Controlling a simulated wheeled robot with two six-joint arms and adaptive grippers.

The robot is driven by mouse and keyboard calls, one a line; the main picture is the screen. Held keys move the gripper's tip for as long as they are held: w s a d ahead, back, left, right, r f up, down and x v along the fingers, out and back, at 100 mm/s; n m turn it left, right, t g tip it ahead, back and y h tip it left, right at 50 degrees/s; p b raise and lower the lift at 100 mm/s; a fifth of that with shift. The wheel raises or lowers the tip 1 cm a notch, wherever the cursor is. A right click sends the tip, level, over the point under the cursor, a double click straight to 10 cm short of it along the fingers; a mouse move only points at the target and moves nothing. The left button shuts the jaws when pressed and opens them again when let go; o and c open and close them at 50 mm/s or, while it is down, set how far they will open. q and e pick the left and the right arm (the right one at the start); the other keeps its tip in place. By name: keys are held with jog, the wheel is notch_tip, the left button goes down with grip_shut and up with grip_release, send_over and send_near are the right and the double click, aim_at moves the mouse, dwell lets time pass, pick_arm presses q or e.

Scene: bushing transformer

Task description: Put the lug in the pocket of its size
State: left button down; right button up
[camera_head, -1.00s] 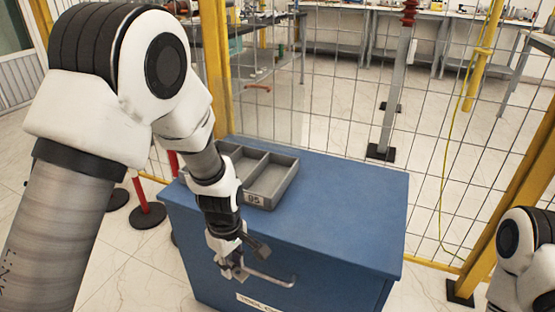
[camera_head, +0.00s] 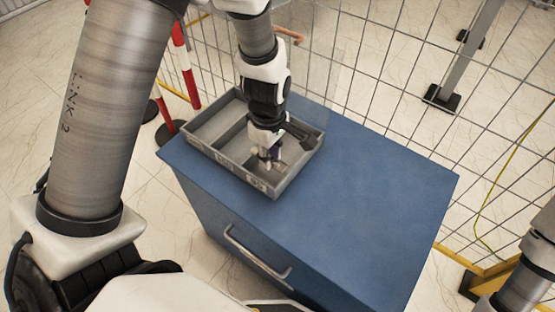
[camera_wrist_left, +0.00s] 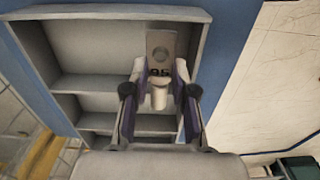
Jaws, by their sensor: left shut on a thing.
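A grey tray (camera_head: 203,145) with several pockets sits on the blue cabinet; number labels on its front wall are too small to read surely. My left gripper (camera_head: 271,163) points down over the tray's right-hand pocket in the head view. In the left wrist view my left gripper (camera_wrist_left: 160,86) is shut on the lug (camera_wrist_left: 161,47), a flat grey tongue with a round hole and a paler barrel. Dark digits on it look like 95. The tray (camera_wrist_left: 111,12) lies behind and left of the lug there. I cannot tell whether the lug touches the pocket floor. My right gripper is out of view.
The blue cabinet (camera_head: 370,185) has a clear top right of the tray and a handle (camera_head: 256,255) on its front. A wire mesh fence (camera_head: 400,60) stands behind it. Red and white posts (camera_head: 185,65) stand at the left.

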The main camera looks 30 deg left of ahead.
aim_at(271, 175)
pick_arm(q)
notch_tip(271, 175, down, 5)
jog(key=shift+r+b, duration=0.2)
jog(key=shift+b, duration=0.4)
jog(key=shift+w+f, duration=0.1)
jog(key=shift+f, duration=0.25)
jog(key=shift+f, duration=0.15)
jog(key=c, duration=1.2)
grip_release()
notch_tip(271, 175, up, 12)
jog(key=p, duration=0.3)
jog(key=shift+r+p, duration=0.2)
jog(key=shift+p, duration=0.15)
jog(key=shift+f, duration=0.1)
